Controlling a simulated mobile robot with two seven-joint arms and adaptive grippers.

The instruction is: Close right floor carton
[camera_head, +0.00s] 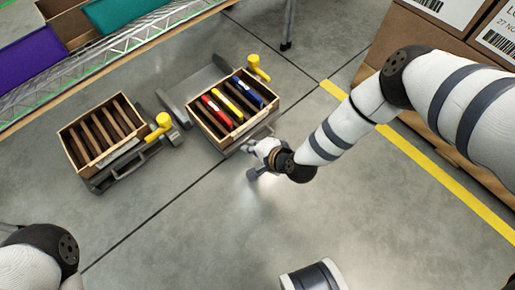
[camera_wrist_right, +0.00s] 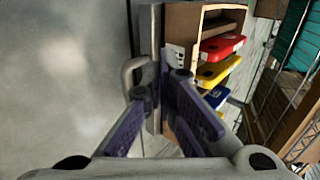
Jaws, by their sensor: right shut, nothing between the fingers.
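The right floor carton (camera_head: 246,123) is an open-topped wooden box with slots, holding red, yellow and blue items. It sits on a grey metal stand with a yellow knob (camera_head: 265,75). My right gripper (camera_head: 257,150) is at the carton's near right side, by the stand's front edge; whether it touches is unclear. In the right wrist view my dark purple fingers (camera_wrist_right: 158,88) are shut and empty, in front of a grey metal bar (camera_wrist_right: 131,72). The carton (camera_wrist_right: 181,22) shows beyond them. My left gripper is out of view; only part of my left arm shows.
A second carton (camera_head: 75,147) with empty slots sits on a similar stand to the left, with a yellow knob (camera_head: 158,125). A wire shelf (camera_head: 120,45) with bins runs across the top left. Large labelled boxes (camera_head: 450,25) stand at the upper right. The floor in front is clear.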

